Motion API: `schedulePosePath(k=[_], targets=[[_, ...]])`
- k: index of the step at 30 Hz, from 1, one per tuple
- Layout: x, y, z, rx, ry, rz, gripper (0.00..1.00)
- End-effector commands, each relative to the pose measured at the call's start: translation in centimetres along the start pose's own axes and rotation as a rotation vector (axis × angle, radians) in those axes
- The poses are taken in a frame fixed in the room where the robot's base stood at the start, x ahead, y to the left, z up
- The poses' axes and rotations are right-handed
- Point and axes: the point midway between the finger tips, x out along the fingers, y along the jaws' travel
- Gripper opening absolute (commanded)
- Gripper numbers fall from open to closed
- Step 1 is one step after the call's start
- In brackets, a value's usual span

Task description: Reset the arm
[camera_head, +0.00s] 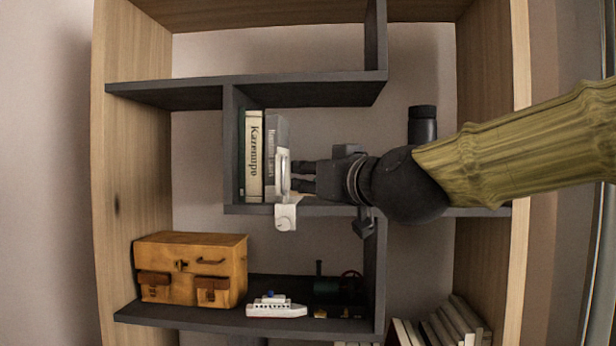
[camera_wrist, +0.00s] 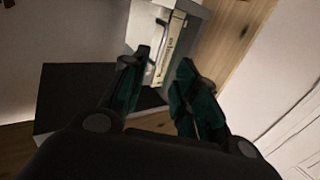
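My gripper (camera_head: 296,176) reaches in from the right in the head view and points left, in front of the middle shelf. Its two fingers are spread with a gap between them, which also shows in the wrist view (camera_wrist: 155,78). I see nothing clamped between them. A pale, handle-like object (camera_head: 286,216) is at the shelf's front edge, close to the fingertips in the picture; I cannot tell whether they touch it. My arm (camera_head: 530,135), with its yellow-green sleeve, extends to the right edge.
Upright books (camera_head: 254,158) stand left of my gripper on the grey middle shelf (camera_head: 240,210). A dark cylinder (camera_head: 422,126) is behind my arm. Below are a wooden case (camera_head: 205,258), a toy ship (camera_head: 275,307) and leaning books (camera_head: 455,322). Wooden side panels (camera_head: 130,150) bound the shelf.

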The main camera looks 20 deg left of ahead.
Motion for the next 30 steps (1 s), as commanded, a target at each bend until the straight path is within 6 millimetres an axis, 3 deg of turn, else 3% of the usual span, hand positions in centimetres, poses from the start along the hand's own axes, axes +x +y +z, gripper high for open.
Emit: schedulePosePath(k=[11, 14, 16, 20, 30], targets=[[0.0, 0.0, 0.1, 0.001, -0.001, 0.000, 0.29], [0.2, 0.4, 1.0, 0.007, -0.011, 0.004, 0.29], [0.6, 1.3, 2.7, 0.021, -0.030, 0.013, 0.29], [1.5, 3.7, 8.2, 0.063, -0.092, 0.041, 0.29], [1.7, 10.2, 26.9, 0.202, -0.295, 0.136, 0.29]])
